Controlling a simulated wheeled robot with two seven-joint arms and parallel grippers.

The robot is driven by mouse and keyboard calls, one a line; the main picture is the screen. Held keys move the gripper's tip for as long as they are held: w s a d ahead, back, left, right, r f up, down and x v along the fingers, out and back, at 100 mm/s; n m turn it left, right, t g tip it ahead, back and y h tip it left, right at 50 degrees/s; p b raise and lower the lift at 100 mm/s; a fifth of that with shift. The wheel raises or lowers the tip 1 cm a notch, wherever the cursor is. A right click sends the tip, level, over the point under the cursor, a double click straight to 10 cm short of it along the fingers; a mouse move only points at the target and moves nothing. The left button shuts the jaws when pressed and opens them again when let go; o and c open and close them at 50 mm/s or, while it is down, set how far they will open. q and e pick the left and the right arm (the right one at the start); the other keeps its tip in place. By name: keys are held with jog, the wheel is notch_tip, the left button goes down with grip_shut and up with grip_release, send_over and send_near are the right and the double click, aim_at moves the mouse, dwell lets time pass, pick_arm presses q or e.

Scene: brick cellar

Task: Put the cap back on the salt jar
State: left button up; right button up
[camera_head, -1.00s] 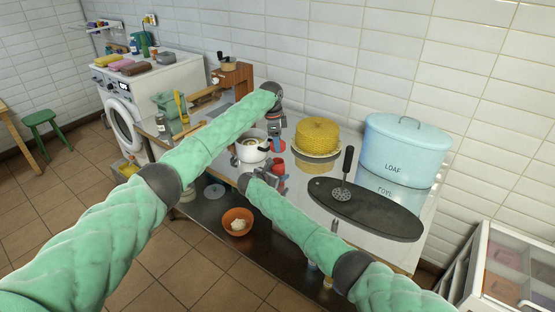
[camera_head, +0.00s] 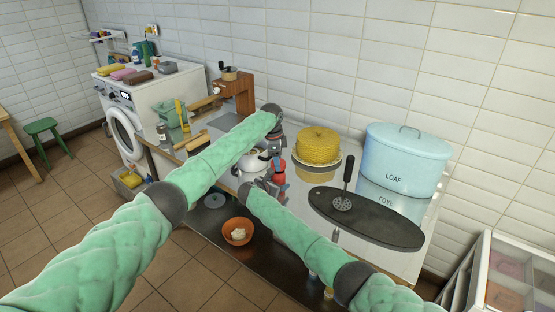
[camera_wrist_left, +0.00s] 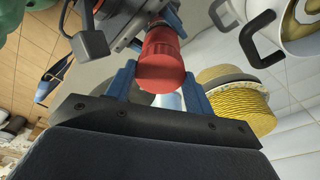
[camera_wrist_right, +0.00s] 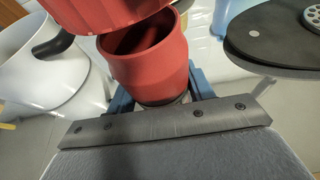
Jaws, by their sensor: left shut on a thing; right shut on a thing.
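The red cap (camera_wrist_left: 162,62) is between the blue fingers of my left gripper (camera_wrist_left: 160,92), which is shut on it. The red salt jar (camera_wrist_right: 152,68) is held upright by my right gripper (camera_wrist_right: 160,90), shut around its lower part. In the right wrist view the cap (camera_wrist_right: 100,14) hangs just above the jar, shifted to the left. Part of the jar's dark open mouth shows beneath it. In the head view my left gripper (camera_head: 277,148) is above my right gripper (camera_head: 264,186), with the red pieces close together. Whether they touch is unclear.
A white pot (camera_wrist_right: 45,85) with black handles stands close beside the jar. A yellow dome (camera_head: 318,147) on a plate, a black board (camera_head: 375,220) with a skimmer and a blue LOAF bin (camera_head: 405,155) stand to the right. An orange bowl (camera_head: 237,232) is below.

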pick_arm(q)
jog(key=shift+f, duration=0.6)
jog(key=shift+f, duration=0.55)
dwell(0.4)
jog(key=m, duration=0.4)
jog(key=shift+m+g, duration=0.3)
jog(key=m, duration=0.5)
jog(key=shift+w+y, duration=0.15)
jog(key=shift+y, duration=0.15)
jog(key=m, duration=0.5)
jog(key=shift+d+m+g+y, duration=0.1)
jog(key=shift+m+g+y, duration=0.2)
jog(key=shift+m+g, duration=0.1)
jog(key=m, duration=0.4)
jog(key=shift+m+y, duration=0.3)
jog(key=shift+m, duration=0.1)
jog(key=shift+w, duration=0.1)
jog(key=o, duration=0.9)
